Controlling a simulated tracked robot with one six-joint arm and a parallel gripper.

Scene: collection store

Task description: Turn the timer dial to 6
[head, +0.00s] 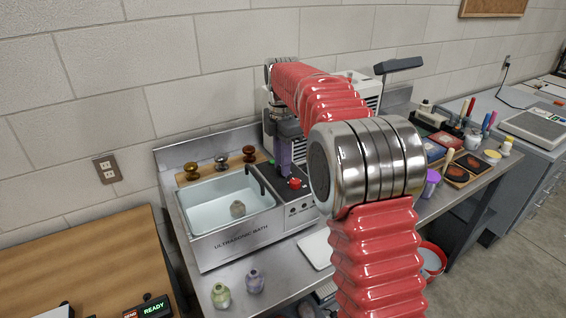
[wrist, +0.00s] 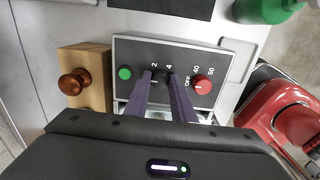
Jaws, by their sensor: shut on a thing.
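The ultrasonic bath (head: 236,243) stands on the metal bench, with its control panel (wrist: 135,50) filling the middle of the wrist view. The timer dial is between my gripper's (wrist: 161,79) two fingers and almost wholly hidden by them. Numbers 2 and 4 show just beyond the fingertips, but the dial's pointer cannot be read. My gripper is shut on the dial. In the head view my gripper (head: 284,152) reaches down over the right end of the bath, and the dial is not clear there.
A green button (wrist: 124,73) is left of the fingers. A red knob (wrist: 203,85), marked OFF, 40 and other numbers, is close on their right. A wooden block with a brown knob (wrist: 74,82) stands left of the panel.

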